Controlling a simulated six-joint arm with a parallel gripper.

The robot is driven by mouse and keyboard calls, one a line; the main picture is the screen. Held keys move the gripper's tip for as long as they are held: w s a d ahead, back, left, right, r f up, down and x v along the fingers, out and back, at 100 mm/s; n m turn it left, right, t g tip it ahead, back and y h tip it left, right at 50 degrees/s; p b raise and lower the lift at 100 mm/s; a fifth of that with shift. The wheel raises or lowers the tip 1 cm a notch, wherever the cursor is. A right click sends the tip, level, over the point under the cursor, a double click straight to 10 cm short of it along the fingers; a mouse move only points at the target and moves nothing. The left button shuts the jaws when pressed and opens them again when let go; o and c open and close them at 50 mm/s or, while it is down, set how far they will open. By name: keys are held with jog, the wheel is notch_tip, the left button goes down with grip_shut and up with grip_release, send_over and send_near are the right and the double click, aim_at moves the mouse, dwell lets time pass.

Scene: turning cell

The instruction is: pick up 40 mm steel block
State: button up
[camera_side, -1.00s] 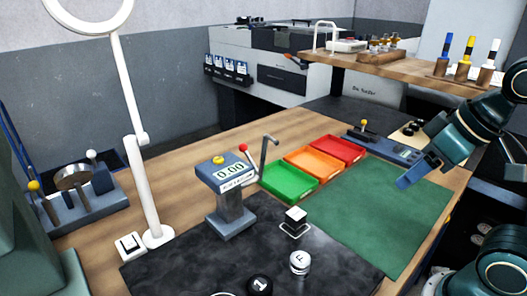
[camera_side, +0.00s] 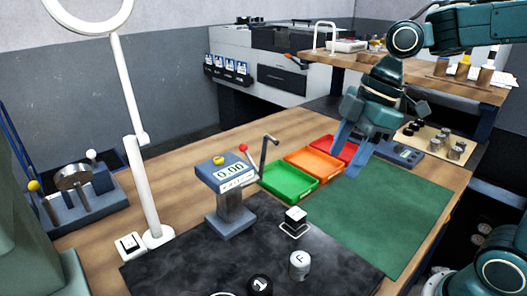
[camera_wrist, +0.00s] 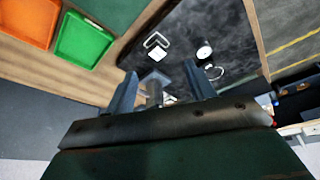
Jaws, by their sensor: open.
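A small square block (camera_side: 296,216) with a bright top and dark sides, which looks like the steel block, stands inside a white outline on the black stone plate (camera_side: 205,262). In the wrist view the block (camera_wrist: 157,54) shows as a bright square beside its outline, beyond the fingers. My gripper (camera_side: 347,168) is open and empty, fingers pointing down. In the side view it is high, near the red and orange trays and the back of the green mat, up and right of the block. In the wrist view my gripper (camera_wrist: 160,71) has nothing between its fingers.
A gauge stand reading 0.00 (camera_side: 232,184) with a lever rises left of the block. A cylinder marked F (camera_side: 299,265) and a black piece marked 1 (camera_side: 260,285) stand nearer. Green (camera_side: 289,181), orange and red trays lie behind. The green mat (camera_side: 390,215) is bare.

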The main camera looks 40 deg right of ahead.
aim_at(297, 213)
jog(key=w+f+n+g+y, duration=0.1)
jog(key=w+f+n+g, duration=0.1)
jog(key=w+n, duration=0.3)
jog(key=shift+w+a+f+n, duration=0.15)
jog(key=shift+w+a+n, duration=0.2)
jog(key=shift+n, duration=0.35)
jog(key=shift+s+a+f+y, duration=0.1)
jog(key=shift+s+f+y, duration=0.05)
jog(key=shift+y, duration=0.15)
jog(key=shift+x, duration=4.15)
jog(key=shift+f, duration=0.1)
jog(key=shift+x, duration=2.5)
